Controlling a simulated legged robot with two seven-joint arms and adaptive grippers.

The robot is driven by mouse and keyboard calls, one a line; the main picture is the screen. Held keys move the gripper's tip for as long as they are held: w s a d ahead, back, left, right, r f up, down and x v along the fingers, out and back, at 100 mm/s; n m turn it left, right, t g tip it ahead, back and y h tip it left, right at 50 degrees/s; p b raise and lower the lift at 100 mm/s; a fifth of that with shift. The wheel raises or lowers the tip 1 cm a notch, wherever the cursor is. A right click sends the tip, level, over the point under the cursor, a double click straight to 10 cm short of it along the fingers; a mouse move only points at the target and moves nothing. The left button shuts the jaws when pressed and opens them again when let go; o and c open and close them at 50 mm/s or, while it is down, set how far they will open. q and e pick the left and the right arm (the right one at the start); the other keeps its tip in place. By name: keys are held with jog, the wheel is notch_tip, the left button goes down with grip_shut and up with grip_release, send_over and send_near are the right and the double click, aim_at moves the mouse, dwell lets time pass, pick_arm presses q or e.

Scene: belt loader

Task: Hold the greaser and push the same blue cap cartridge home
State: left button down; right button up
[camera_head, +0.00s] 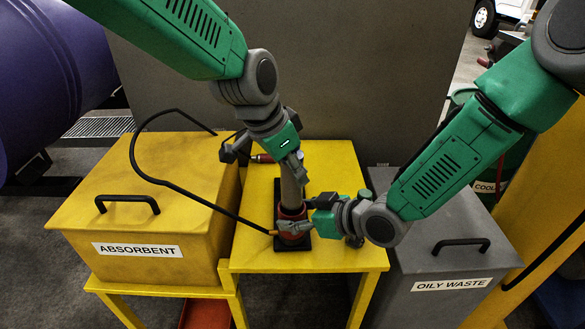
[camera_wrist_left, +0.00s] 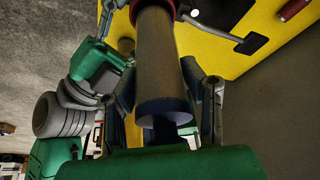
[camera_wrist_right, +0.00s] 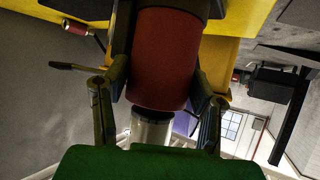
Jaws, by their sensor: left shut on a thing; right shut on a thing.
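The greaser's red barrel (camera_head: 291,212) stands upright over a dark base (camera_head: 299,243) on the yellow table; it fills the right wrist view (camera_wrist_right: 162,60). The tan cartridge (camera_head: 291,186) stands upright in line with the barrel, its lower end at the barrel's mouth; how deep it sits is hidden. In the left wrist view its bluish end cap (camera_wrist_left: 166,111) faces my palm. My left gripper (camera_head: 291,162) is shut on the cartridge's upper part. My right gripper (camera_head: 290,226) is shut around the red barrel from the right. A black hose (camera_head: 131,147) arcs left from near the barrel.
A yellow ABSORBENT box (camera_head: 170,215) stands left of the yellow table (camera_head: 262,255), a grey OILY WASTE box (camera_head: 435,262) right. A red-handled tool (camera_head: 263,158) lies behind the greaser. A grey panel (camera_head: 330,75) rises behind. The table front is clear.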

aim_at(292, 198)
pick_arm(q)
jog(key=shift+f, duration=3.85)
dwell(1.0)
jog(key=shift+r, duration=0.2)
dwell(3.0)
